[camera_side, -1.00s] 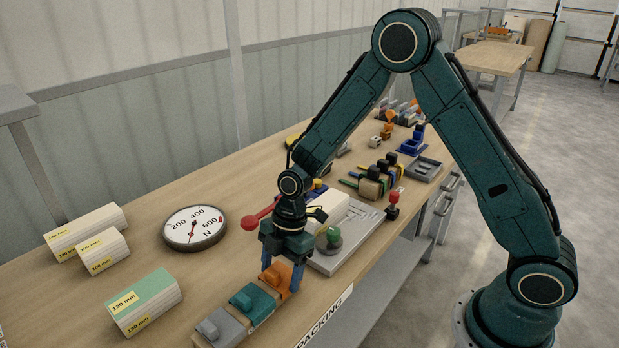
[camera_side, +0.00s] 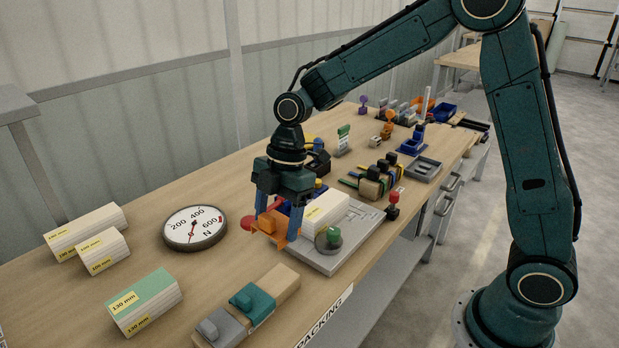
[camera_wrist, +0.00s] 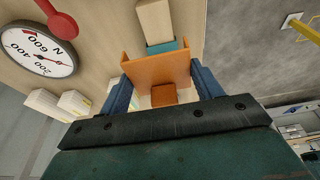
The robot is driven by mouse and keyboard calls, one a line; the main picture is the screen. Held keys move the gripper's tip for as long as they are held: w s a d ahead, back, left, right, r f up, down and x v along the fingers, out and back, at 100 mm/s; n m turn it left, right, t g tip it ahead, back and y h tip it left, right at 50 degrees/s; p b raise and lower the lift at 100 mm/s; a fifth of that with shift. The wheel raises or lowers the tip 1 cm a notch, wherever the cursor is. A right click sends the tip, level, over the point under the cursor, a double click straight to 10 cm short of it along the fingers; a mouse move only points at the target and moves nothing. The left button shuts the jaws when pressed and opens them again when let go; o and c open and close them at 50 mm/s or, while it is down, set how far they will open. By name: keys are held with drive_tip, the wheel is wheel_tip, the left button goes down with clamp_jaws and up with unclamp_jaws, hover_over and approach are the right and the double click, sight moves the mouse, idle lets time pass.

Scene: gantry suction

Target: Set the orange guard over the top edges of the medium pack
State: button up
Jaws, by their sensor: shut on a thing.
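My gripper (camera_side: 278,226) is shut on the orange guard (camera_side: 268,224) and holds it in the air, above the table beside the grey plate. In the wrist view the orange guard (camera_wrist: 157,70) sits between the two blue fingers. A white pack (camera_side: 326,211) lies on the grey plate (camera_side: 330,262), just right of the gripper and partly hidden by it. Its size label is not readable, so I cannot tell whether it is the medium pack. The guard is apart from this pack.
A wooden rack (camera_side: 284,284) at the front holds a teal guard (camera_side: 252,302) and a grey guard (camera_side: 220,327). A round dial (camera_side: 195,228), labelled packs (camera_side: 90,232) and a green-topped pack (camera_side: 145,300) stand left. A green-knobbed clamp (camera_side: 328,239) stands on the plate.

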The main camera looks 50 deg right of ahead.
drive_tip(key=shift+r, duration=2.9)
drive_tip(key=shift+d+f, duration=0.1)
drive_tip(key=w+d+f, duration=0.3)
drive_tip(key=w+d, duration=0.1)
drive_tip(key=d, duration=0.5)
hover_over(320, 206)
drive_tip(key=f, duration=0.3)
drive_tip(key=shift+d+f, duration=0.15)
drive_tip(key=shift+d, duration=0.1)
drive_tip(key=shift+s+f, duration=0.1)
drive_tip(key=shift+f, duration=0.05)
drive_tip(key=shift+f, duration=2.75)
drive_tip(key=shift+f, duration=1.65)
drive_tip(key=o, duration=1)
drive_tip(key=shift+o, duration=0.2)
